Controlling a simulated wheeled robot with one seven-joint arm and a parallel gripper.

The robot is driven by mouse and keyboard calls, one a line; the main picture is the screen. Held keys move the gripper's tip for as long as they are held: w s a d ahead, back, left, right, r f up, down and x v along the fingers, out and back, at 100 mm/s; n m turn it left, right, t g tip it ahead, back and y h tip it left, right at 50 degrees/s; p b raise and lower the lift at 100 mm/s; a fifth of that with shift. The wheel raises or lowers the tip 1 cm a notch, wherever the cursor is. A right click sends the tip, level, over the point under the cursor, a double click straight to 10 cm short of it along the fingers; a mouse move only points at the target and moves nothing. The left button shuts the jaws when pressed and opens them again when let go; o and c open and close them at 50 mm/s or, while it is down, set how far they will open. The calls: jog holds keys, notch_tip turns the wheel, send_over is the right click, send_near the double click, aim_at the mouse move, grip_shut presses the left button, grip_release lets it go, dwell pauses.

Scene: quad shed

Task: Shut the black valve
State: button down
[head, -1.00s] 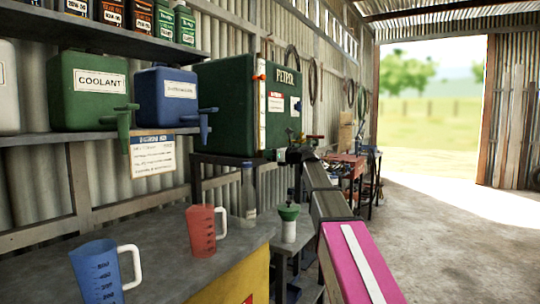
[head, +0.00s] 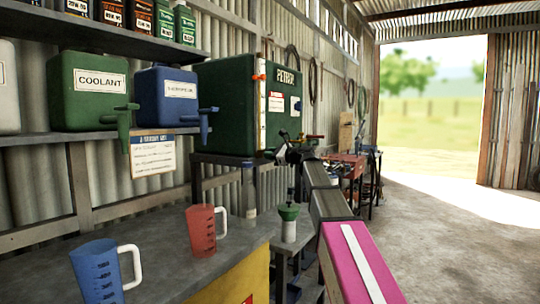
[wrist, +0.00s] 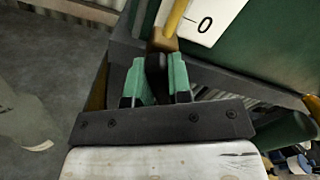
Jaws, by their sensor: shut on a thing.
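The black valve handle (wrist: 156,76) stands between the green fingers of my gripper (wrist: 158,62) in the wrist view. My gripper is shut on it, with a finger on each side. A brass-coloured fitting (wrist: 164,40) shows just beyond the handle, beside a white plate marked 0 (wrist: 205,20). The green petrol tank (head: 225,105) stands at the back in the head view, and its side also fills the upper right of the wrist view (wrist: 280,45). In the head view my gripper is at the tank's lower right, too small to make out its fingers.
Green coolant (head: 88,90) and blue (head: 172,95) containers with taps stand on a shelf at left. A blue jug (head: 95,272) and red jug (head: 201,232) stand on the bench. The floor at right is clear.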

jog(key=n, duration=0.6)
jog(key=shift+s+a+f+n, duration=0.1)
jog(key=shift+s+f+n, duration=0.05)
jog(key=shift+n, duration=0.15)
jog(key=n, duration=0.5)
jog(key=shift+f, duration=0.15)
jog(key=shift+n, duration=0.3)
jog(key=c, duration=1)
grip_release()
jog(key=shift+c, duration=0.2)
jog(key=v, duration=1.1)
